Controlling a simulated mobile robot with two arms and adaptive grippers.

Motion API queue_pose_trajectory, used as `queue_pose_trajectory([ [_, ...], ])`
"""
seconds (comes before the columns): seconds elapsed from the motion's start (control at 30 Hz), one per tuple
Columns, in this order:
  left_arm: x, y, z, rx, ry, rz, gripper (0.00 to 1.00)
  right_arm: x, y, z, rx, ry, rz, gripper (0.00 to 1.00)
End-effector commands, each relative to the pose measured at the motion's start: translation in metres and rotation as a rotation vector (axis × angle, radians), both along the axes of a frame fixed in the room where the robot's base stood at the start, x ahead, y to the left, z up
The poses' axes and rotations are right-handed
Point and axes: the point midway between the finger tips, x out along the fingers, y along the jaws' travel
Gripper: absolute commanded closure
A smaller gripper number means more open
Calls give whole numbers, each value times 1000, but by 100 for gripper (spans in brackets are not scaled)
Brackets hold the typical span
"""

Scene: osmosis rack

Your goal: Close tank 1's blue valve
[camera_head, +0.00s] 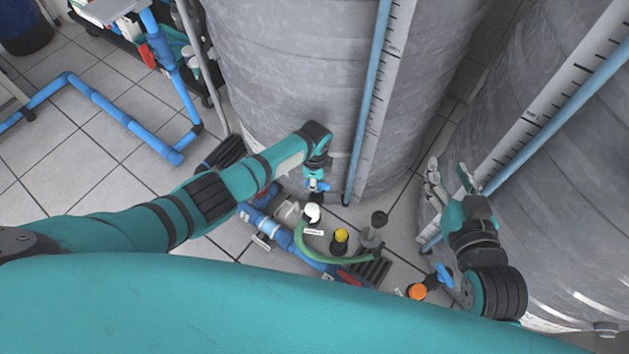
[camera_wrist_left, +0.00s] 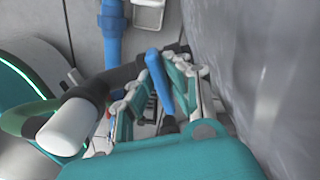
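In the left wrist view a blue valve handle (camera_wrist_left: 158,80) stands between the two fingers of my left gripper (camera_wrist_left: 153,95). The fingers are apart, with a gap on the handle's left; I cannot tell whether the right finger touches it. In the head view my left gripper (camera_head: 317,178) points down at the foot of the left grey tank (camera_head: 290,80), with a bit of the blue handle (camera_head: 322,186) showing beside it. My right gripper (camera_head: 450,183) is open and empty in front of the right tank (camera_head: 560,190). No tank number is readable.
Below my left gripper lie blue pipes (camera_head: 278,236), a white cap (camera_head: 312,213), a yellow cap (camera_head: 341,235) and a green hose (camera_head: 325,257). Another blue handle (camera_head: 444,275) and an orange cap (camera_head: 417,291) are near my right arm.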

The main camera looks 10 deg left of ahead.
Motion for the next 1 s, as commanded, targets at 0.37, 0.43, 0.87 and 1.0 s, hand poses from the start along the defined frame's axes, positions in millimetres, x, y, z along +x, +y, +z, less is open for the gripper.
queue_pose_trajectory([
  [0.37, 0, 0, 0, 0, 0, 1, 64, 0, 0, 0, 0, 1, 1, 60],
  [0.43, 0, 0, 1, 0, 0, 1, 64, -1, 0, -1, 0, 3, 2, 60],
  [0.87, 1, 0, 60, -2, -4, 0, 64, 0, 0, 0, 0, 1, 1, 60],
  [1.0, 1, 0, 89, -1, -4, -1, 64, 0, 0, 0, 0, 1, 1, 60],
])
